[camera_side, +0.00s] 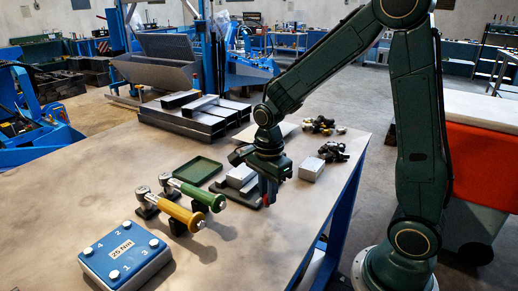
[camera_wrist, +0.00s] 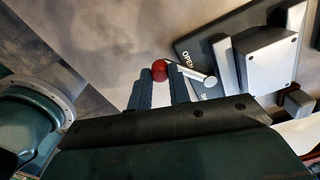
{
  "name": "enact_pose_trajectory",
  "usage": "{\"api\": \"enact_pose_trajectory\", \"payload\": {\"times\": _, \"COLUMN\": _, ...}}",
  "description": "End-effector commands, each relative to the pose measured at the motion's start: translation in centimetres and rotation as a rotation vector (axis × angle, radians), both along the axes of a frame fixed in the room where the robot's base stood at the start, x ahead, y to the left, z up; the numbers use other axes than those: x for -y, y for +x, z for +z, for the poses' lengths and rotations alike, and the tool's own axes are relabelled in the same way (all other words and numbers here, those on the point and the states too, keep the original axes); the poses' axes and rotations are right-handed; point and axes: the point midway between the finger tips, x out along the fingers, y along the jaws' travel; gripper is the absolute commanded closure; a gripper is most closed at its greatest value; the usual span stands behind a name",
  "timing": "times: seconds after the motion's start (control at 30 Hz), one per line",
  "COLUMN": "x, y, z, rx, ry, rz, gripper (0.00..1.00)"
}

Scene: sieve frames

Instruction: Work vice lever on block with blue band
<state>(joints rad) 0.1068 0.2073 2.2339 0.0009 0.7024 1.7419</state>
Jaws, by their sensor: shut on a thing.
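The vice (camera_side: 226,193) has a dark base plate and grey metal jaws, partly behind my gripper in the side view. In the wrist view its base plate (camera_wrist: 190,47) carries the word OPEN, and a grey block-like part (camera_wrist: 266,58) stands on it. The vice lever (camera_wrist: 192,75) is a short light rod with a red ball knob (camera_wrist: 159,70). My gripper (camera_wrist: 160,78) is shut on the knob, a finger on each side. In the side view my gripper (camera_side: 267,190) points down at the vice's right side. I cannot make out a blue band on any block in the vice.
A blue-topped block marked 25 Nm (camera_side: 124,252) stands front left. Tools with yellow (camera_side: 184,213) and green (camera_side: 192,190) handles lie near it. A green tray (camera_side: 199,170) is behind them. A pale block (camera_side: 311,169) and dark fittings (camera_side: 333,152) lie right of the vice.

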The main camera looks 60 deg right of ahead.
Motion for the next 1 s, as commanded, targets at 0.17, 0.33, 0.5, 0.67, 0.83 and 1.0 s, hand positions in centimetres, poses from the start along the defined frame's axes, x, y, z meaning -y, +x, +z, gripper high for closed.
{"api": "enact_pose_trajectory", "payload": {"times": 0.17, "x": -0.1, "y": 0.1, "z": 0.0, "rx": 0.004, "ry": 0.001, "rz": 0.002, "gripper": 0.61}}
{"api": "enact_pose_trajectory", "payload": {"times": 0.33, "x": 0.0, "y": 0.1, "z": 0.0, "rx": 0.003, "ry": 0.001, "rz": 0.002, "gripper": 0.59}}
{"api": "enact_pose_trajectory", "payload": {"times": 0.5, "x": 0.0, "y": 0.1, "z": 0.1, "rx": 0.003, "ry": 0.0, "rz": 0.002, "gripper": 0.59}}
{"api": "enact_pose_trajectory", "payload": {"times": 0.67, "x": 0.0, "y": 0.1, "z": 0.6, "rx": 0.004, "ry": 0.001, "rz": 0.002, "gripper": 0.59}}
{"api": "enact_pose_trajectory", "payload": {"times": 0.83, "x": 0.0, "y": 0.2, "z": 2.1, "rx": 0.006, "ry": 0.0, "rz": 0.002, "gripper": 0.59}}
{"api": "enact_pose_trajectory", "payload": {"times": 1.0, "x": 0.0, "y": 0.2, "z": 4.5, "rx": 0.008, "ry": 0.0, "rz": 0.002, "gripper": 0.59}}
